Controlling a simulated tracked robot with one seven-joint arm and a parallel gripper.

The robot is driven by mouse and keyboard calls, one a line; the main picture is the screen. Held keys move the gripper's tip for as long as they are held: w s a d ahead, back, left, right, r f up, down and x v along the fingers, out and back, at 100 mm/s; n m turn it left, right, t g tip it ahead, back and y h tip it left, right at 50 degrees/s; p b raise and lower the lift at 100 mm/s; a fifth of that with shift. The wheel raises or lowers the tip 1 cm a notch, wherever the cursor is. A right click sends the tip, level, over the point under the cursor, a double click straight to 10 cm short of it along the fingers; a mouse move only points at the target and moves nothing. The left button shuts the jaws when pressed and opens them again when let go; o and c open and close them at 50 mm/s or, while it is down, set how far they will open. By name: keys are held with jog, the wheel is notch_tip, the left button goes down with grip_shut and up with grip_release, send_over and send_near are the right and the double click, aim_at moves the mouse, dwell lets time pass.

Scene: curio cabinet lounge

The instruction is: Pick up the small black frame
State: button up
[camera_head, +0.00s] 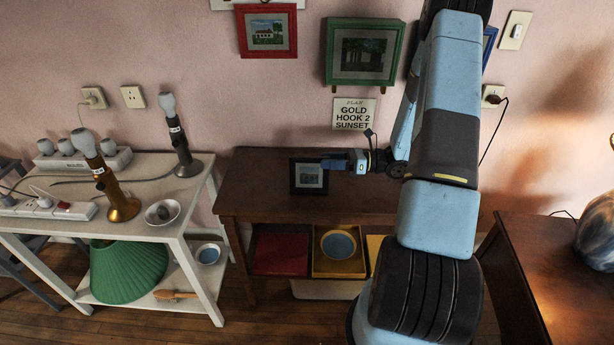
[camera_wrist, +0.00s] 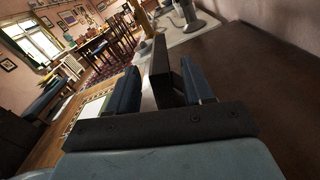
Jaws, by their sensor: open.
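The small black frame (camera_head: 309,176), with a bluish picture in it, stands upright on the brown cabinet top (camera_head: 258,180), near its left half. My gripper (camera_head: 335,165) reaches in from the right at the frame's upper right side. In the wrist view the frame (camera_wrist: 160,65) shows edge-on as a dark upright slab between my two fingers. My gripper (camera_wrist: 160,88) is open there, with one finger on either side of the frame. A gap shows beside the left finger; whether the right finger touches the frame I cannot tell.
A sign (camera_head: 354,114) and the green frame (camera_head: 364,54) and red frame (camera_head: 267,31) hang on the wall behind. A white side table (camera_head: 145,165) with lamp bases stands left. Red (camera_head: 281,250) and yellow trays sit on the cabinet's lower shelf. The cabinet top left of the frame is clear.

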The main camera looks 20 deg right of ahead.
aim_at(317, 161)
jog(key=x, duration=0.4)
jog(key=shift+w+f, duration=0.15)
jog(key=shift+c, duration=0.4)
grip_shut()
